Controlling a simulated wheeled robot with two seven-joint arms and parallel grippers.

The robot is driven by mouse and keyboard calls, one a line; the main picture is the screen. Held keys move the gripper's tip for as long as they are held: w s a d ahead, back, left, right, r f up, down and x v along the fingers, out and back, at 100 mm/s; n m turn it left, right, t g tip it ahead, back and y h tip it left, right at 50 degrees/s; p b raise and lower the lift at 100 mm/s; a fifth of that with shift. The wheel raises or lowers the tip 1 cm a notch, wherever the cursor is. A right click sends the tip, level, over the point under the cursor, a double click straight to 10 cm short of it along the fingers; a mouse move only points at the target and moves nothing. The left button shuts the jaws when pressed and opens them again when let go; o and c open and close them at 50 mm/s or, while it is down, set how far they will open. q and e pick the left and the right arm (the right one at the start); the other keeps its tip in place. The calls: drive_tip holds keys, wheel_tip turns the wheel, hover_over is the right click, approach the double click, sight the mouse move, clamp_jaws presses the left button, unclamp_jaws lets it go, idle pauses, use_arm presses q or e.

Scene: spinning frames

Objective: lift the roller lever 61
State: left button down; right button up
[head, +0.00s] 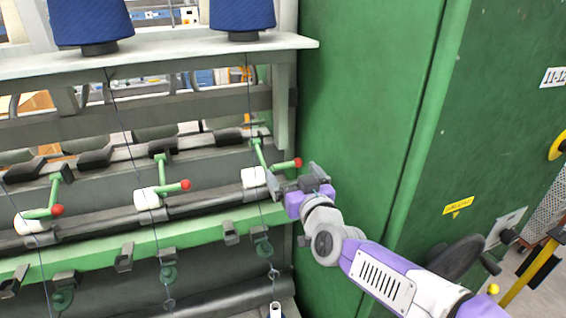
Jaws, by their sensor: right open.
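Several green roller levers with red ball ends and white rollers sit along the spinning frame. The rightmost lever (260,153) has its red ball (297,162) pointing right, with a white roller (254,177) below. The middle lever (162,172) and the left lever (54,195) look alike. No number 61 is readable on any of them. My right gripper (293,178) is open, just below the rightmost lever's red ball; I cannot tell whether they touch. It holds nothing that I can see. My left gripper is out of view.
A tall green cabinet wall (365,110) stands close on the right, beside my right arm. Blue yarn bobbins (242,14) stand on the upper shelf (170,50). Dark yarns hang down past the levers. A green rail (185,235) runs below the rollers.

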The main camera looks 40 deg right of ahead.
sight(287, 167)
drive_tip(key=shift+x, duration=2.4)
drive_tip(key=c, duration=1.4)
